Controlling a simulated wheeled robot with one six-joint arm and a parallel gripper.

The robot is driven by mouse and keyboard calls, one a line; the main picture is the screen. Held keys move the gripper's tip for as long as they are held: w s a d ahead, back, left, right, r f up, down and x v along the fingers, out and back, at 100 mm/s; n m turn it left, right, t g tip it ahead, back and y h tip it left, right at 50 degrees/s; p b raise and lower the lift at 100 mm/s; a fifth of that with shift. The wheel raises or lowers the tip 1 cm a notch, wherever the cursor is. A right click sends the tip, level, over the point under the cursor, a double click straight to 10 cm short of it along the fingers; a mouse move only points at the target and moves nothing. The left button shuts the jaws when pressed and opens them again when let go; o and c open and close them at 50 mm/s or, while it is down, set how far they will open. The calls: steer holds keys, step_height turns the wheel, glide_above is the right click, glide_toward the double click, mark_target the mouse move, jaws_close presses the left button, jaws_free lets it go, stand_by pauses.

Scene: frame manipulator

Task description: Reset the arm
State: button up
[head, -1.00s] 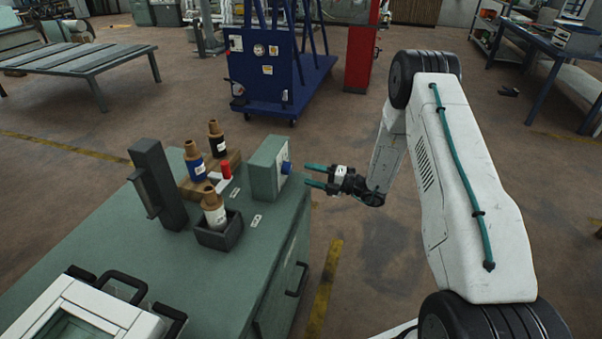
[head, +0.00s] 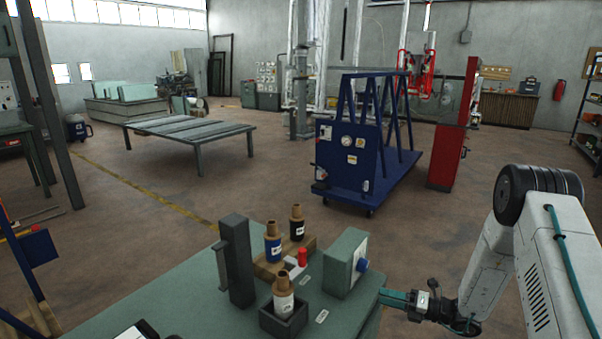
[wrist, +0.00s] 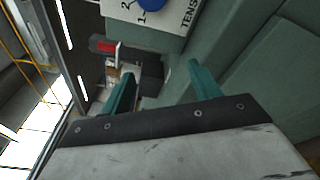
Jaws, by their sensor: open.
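My gripper (head: 405,299) is at the right edge of the green workbench, beside the green control box (head: 345,262) with a blue knob (head: 362,265). Its teal fingers are apart with nothing between them. In the wrist view my gripper (wrist: 158,85) shows open, with its fingers pointing toward the bench side. The control box's white face with the blue knob (wrist: 151,4) and part of the word "TENS" shows at the top there. My white arm runs up the right side of the head view.
The green workbench (head: 180,290) carries a dark upright post (head: 236,260), bottles on a wooden block, and a bottle (head: 283,293) in a dark holder (head: 284,321). A blue wheeled frame (head: 350,185), a red cabinet (head: 452,140) and a low slatted table (head: 190,132) stand beyond, with open floor between.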

steer(key=s+a+r+n+g+h, duration=0.2)
steer(key=s+r+n+g, duration=0.4)
steer(key=s+r+n, duration=0.3)
steer(key=s+a+r+n+g+h, duration=0.25)
steer(key=s+r+n+g, duration=0.35)
steer(key=n, duration=0.4)
steer(key=s+d+r+n+t+h, duration=0.1)
steer(key=s+r+n+t+h, duration=0.1)
steer(key=s+r+n+h, duration=0.3)
steer(key=s+d+r+n+t+h, duration=0.2)
steer(key=s+r+n+h, duration=0.4)
steer(key=s+r+n, duration=0.5)
steer(key=shift+s+d+r+n+t, duration=0.35)
steer(key=shift+s+r+t, duration=0.85)
steer(key=shift+s, duration=2.65)
